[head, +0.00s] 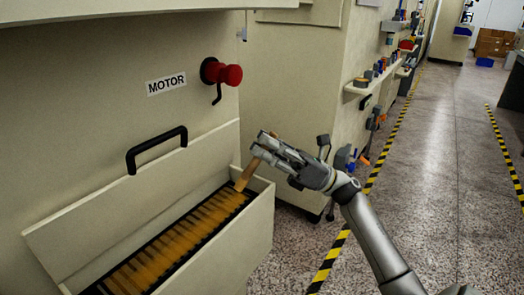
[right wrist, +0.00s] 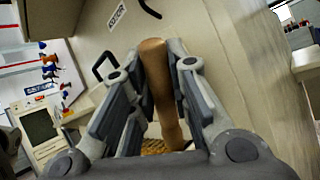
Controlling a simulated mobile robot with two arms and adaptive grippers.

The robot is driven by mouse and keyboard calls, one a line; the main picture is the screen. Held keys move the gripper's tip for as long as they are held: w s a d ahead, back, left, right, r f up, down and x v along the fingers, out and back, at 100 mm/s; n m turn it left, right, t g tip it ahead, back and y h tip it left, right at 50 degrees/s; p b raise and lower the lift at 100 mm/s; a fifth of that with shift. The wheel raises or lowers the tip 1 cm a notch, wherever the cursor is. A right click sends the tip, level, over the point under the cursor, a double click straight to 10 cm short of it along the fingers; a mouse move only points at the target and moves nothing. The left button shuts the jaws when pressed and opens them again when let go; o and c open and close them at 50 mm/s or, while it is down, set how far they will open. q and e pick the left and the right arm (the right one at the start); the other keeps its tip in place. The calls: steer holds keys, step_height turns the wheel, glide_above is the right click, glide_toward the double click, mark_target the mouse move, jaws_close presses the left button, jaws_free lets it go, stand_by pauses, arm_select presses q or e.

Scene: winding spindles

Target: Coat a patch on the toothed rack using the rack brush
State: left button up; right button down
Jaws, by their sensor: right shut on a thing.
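The toothed rack (head: 182,240) lies inside the open drawer at the lower left of the head view, dark with amber-brown colour across its teeth. My right gripper (head: 262,147) is above the rack's far right end, shut on the tan rack brush (head: 245,177). The brush slants down from the fingers to the rack's far end; I cannot tell whether its tip touches. In the right wrist view the brush (right wrist: 158,90) stands between both fingers, with a bit of the amber rack (right wrist: 153,146) below it. My left gripper is not in view.
A shelf of small items (head: 376,76) is on the cabinet side. The speckled floor at right is clear.

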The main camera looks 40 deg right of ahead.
steer(key=shift+w+a+f, duration=0.1)
steer(key=shift+w+a, duration=0.1)
steer(key=shift+w, duration=0.4)
steer(key=shift+s+a, duration=0.1)
steer(key=shift+a, duration=0.3)
steer(key=shift+s+a+r, duration=0.35)
steer(key=shift+s+a, duration=0.25)
steer(key=shift+s, duration=0.05)
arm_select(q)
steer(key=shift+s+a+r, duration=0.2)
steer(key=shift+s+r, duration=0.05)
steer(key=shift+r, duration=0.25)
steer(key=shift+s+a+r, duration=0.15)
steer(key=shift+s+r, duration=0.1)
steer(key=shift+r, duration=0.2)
arm_select(e)
steer(key=shift+s+a+r, duration=0.1)
steer(key=shift+s+a, duration=0.2)
steer(key=shift+a, duration=0.4)
